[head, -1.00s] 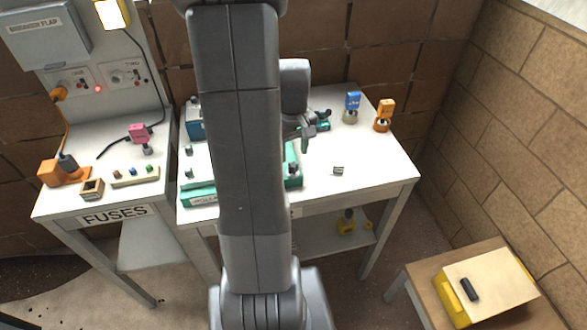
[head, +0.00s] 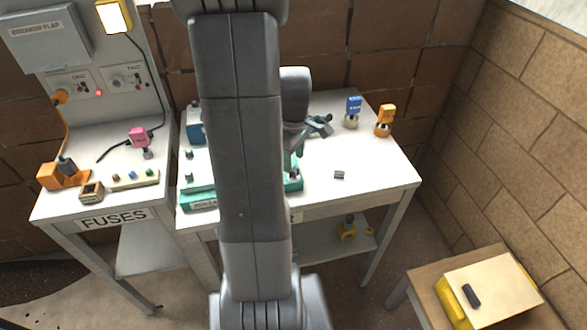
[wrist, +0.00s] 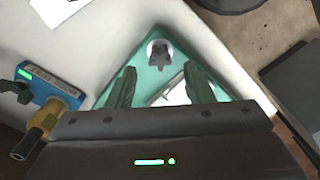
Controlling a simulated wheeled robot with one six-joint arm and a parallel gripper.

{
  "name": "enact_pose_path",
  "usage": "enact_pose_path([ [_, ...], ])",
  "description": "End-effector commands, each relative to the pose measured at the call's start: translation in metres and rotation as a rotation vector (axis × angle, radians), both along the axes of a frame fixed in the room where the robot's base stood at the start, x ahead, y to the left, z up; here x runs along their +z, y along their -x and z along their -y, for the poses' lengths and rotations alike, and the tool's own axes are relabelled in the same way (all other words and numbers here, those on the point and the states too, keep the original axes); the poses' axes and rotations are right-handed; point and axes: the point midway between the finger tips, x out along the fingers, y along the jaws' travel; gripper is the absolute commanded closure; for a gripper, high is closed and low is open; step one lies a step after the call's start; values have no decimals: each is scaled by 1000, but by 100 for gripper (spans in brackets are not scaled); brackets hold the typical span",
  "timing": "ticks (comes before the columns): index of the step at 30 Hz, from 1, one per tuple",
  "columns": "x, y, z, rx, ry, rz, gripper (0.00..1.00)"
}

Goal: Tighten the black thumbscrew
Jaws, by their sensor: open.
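The black thumbscrew (wrist: 159,55) shows in the wrist view as a dark, lobed knob in a pale round seat at the corner of a teal frame (wrist: 205,45). My gripper (wrist: 160,72) is open, its two dark green fingers apart. The knob appears in the gap between them, near the tips, and neither finger visibly touches it. In the head view my gripper (head: 297,143) is over the right part of the teal fixture (head: 202,192), partly hidden by my arm. Which knob there is the thumbscrew I cannot tell.
A blue device (wrist: 48,85) with a brass-and-black end lies left of my fingers in the wrist view. A blue-topped plug (head: 353,106) and an orange-topped plug (head: 386,113) stand at the back right.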

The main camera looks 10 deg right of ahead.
Motion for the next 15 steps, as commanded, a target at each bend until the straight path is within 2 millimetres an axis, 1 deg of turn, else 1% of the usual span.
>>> enact_pose_path([
  [15, 0, 0, 0, 588, 0, 0, 53],
])
